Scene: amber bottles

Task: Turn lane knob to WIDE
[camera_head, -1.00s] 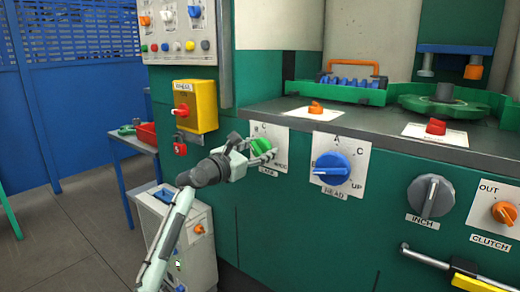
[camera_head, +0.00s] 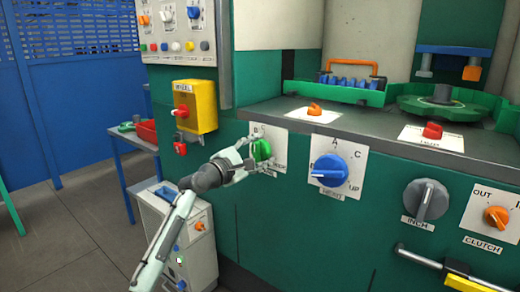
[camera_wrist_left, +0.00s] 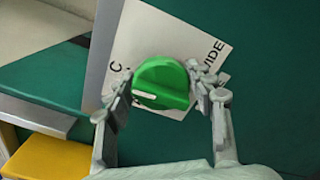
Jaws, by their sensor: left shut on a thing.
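The green lane knob (camera_head: 262,149) sits on a white label plate on the green machine front. It also shows in the left wrist view (camera_wrist_left: 162,84), where its white pointer line lies toward the left end of the ridge, below a letter C. The word WIDE is at the upper right of the plate (camera_wrist_left: 160,32), away from the pointer line. My left gripper (camera_head: 256,156) is shut on the knob, with one finger on each side in the wrist view (camera_wrist_left: 160,92). The fingers hide part of the plate's lettering. My right gripper is not in view.
A blue knob (camera_head: 331,170) is close to the right of the green one. A yellow switch box (camera_head: 203,106) with a red handle is at the upper left. A grey cabinet (camera_head: 203,245) stands below left.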

